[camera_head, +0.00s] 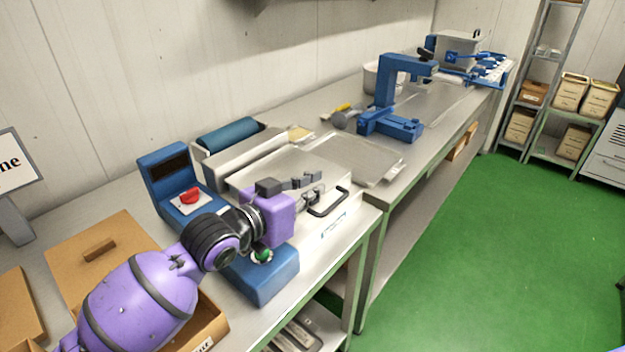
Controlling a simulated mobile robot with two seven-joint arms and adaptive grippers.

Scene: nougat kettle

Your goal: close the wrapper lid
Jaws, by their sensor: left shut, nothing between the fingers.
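The wrapper is a blue and pale metal machine on the bench, with a blue control housing (172,178) that carries a red knob (190,196). Its pale lid (345,184) lies about flat, with a black bar handle (341,203) near its front edge. I cannot tell whether the lid sits fully down. My left gripper (318,182) is shut and empty, over the lid just behind and left of the handle. Whether it touches the lid is unclear. My left arm hides part of the wrapper's front left. My right gripper is not in view.
A green button (262,256) shows beside my wrist. A blue roller (228,134) is behind the lid. A flat metal tray (360,158) lies right of it, and a blue press (392,100) stands farther back. Cardboard boxes (100,248) are at the left. The green floor (480,250) is clear.

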